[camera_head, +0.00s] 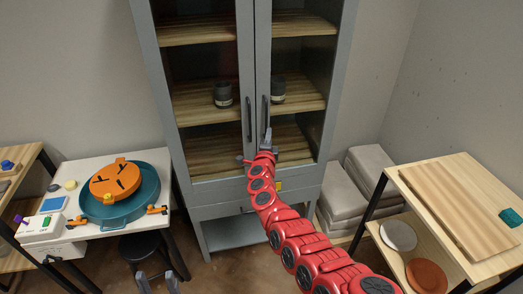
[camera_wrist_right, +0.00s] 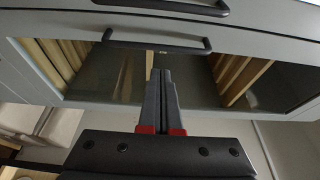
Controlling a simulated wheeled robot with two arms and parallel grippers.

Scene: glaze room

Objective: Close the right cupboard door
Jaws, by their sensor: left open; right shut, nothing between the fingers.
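The right cupboard door (camera_head: 303,20) is a grey-framed glass panel with a dark vertical handle (camera_head: 263,117) near its inner edge. It looks flush or nearly flush with the left door (camera_head: 243,60); I cannot tell whether a small gap is left. My right gripper (camera_head: 267,136) is shut and empty in front of the right door, beside the lower end of its handle. In the right wrist view, the shut fingers (camera_wrist_right: 160,74) point at the glass just below the handle (camera_wrist_right: 155,46); contact is unclear. My left gripper (camera_head: 158,276) is open and empty at the bottom edge.
Dark jars (camera_head: 222,95) stand on a shelf behind the glass. A white table (camera_head: 80,178) with a teal and orange wheel (camera_head: 118,185) is at left, with a dark stool (camera_head: 146,246) beside it. A wooden table (camera_head: 440,190) and grey stacked bags (camera_head: 343,190) are at right.

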